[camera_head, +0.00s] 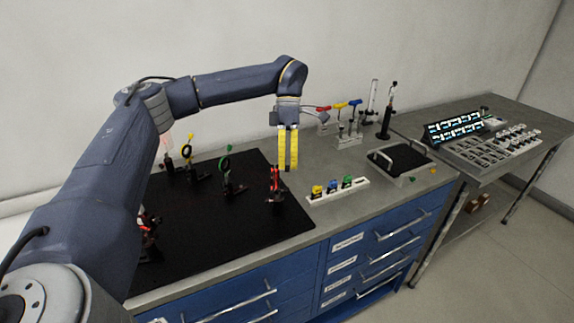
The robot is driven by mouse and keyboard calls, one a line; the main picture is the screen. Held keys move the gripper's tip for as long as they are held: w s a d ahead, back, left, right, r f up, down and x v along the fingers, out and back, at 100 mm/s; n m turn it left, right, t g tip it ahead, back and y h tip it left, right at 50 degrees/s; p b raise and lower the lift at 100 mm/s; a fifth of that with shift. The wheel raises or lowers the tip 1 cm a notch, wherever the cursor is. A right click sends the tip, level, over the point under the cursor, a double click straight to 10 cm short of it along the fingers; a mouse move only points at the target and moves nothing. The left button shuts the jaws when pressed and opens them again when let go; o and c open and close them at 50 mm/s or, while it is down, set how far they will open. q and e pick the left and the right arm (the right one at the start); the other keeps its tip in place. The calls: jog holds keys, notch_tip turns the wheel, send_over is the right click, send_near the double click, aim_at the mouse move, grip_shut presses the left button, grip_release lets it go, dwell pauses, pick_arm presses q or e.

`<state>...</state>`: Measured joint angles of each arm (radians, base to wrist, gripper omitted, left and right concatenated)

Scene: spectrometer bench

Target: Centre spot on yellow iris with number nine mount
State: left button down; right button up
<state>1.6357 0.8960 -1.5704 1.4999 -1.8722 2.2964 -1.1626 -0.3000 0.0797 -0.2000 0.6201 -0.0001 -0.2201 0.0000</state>
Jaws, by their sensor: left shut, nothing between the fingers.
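My left gripper (287,168) has yellow fingers pointing down. It is shut and empty, above the right part of the black board (255,235). A mount with red on it (275,184) stands on the board just below and left of the fingertips; I cannot tell whether they touch. A yellow ring on a black post (188,147), likely the yellow iris, stands at the back of the board. A green ring mount (226,165) stands between them. No number nine is readable on any mount. My right gripper is not in view.
A white rack (338,191) with yellow, blue and green pieces lies right of the board. Red, blue and yellow handled tools (340,107) stand behind. A tray with handles (403,163) sits farther right. A side table (535,115) holds a display (455,128). My left arm hides the board's left side.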

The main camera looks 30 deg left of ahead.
pick_arm(q)
jog(key=shift+w+d+f+g+h, duration=0.1)
jog(key=shift+g+h, duration=0.25)
jog(key=shift+g, duration=0.25)
jog(key=shift+w+f+g+h, duration=0.1)
jog(key=shift+g+h, duration=0.25)
jog(key=shift+g, duration=0.25)
jog(key=shift+f+g+h, duration=0.1)
jog(key=shift+g+h, duration=0.8)
jog(key=shift+g, duration=0.6)
jog(key=c, duration=2.1)
grip_release()
jog(key=shift+c, duration=0.2)
jog(key=o, duration=0.6)
jog(key=shift+w+d, duration=0.2)
jog(key=shift+o, duration=0.9)
jog(key=shift+s+a, duration=0.1)
jog(key=shift+a, duration=0.1)
notch_tip(320, 180, up, 10)
